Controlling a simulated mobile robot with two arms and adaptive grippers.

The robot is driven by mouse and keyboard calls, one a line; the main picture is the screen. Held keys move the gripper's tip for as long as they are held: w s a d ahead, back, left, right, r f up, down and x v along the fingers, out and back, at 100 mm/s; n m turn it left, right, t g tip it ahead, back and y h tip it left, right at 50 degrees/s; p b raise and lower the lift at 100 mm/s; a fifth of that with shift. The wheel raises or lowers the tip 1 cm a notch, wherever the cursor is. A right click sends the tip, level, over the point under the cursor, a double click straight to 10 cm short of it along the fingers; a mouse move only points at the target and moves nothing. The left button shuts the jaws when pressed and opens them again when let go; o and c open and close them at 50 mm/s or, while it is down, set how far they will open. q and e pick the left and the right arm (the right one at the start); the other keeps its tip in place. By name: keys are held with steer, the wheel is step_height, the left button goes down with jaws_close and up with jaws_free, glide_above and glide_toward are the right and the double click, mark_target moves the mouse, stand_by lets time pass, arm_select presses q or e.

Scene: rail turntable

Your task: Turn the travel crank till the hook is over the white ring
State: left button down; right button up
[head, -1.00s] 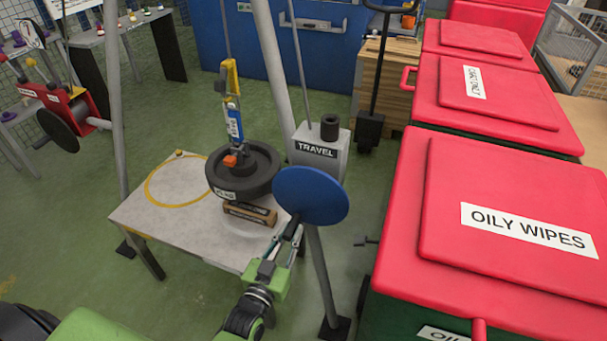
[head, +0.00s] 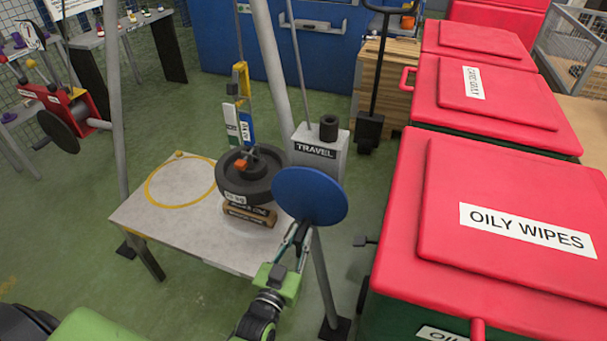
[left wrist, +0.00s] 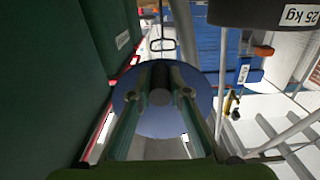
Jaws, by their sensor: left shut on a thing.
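The travel crank is a blue disc (head: 310,195) on the grey post box marked TRAVEL (head: 316,152). My left gripper (head: 298,236) is shut on its dark handle (left wrist: 160,97), and the blue disc (left wrist: 150,118) fills the middle of the left wrist view. The yellow hook block (head: 242,82) hangs on a line above a black round weight (head: 250,182). The weight appears to hang at the hook, in front of the post. My right gripper is out of view.
The grey table (head: 150,215) carries a yellow ring (head: 150,197) at its left. Red-lidded bins (head: 440,230) stand close on the right. A red winch with a dark disc (head: 58,138) is at the left.

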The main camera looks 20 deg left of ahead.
arm_select(q)
steer(key=c, duration=1.7)
jaws_free()
steer(key=shift+w+d+r, duration=0.1)
steer(key=shift+d+r, duration=0.05)
steer(key=shift+r, duration=0.3)
steer(key=shift+f, duration=0.15)
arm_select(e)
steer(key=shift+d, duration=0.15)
arm_select(q)
steer(key=s+p, duration=0.1)
steer(key=s, duration=0.4)
steer(key=s+p, duration=0.1)
steer(key=s, duration=0.2)
steer(key=shift+s+a+f+p, duration=0.15)
steer(key=shift+a+p, duration=0.1)
steer(key=shift+p, duration=0.1)
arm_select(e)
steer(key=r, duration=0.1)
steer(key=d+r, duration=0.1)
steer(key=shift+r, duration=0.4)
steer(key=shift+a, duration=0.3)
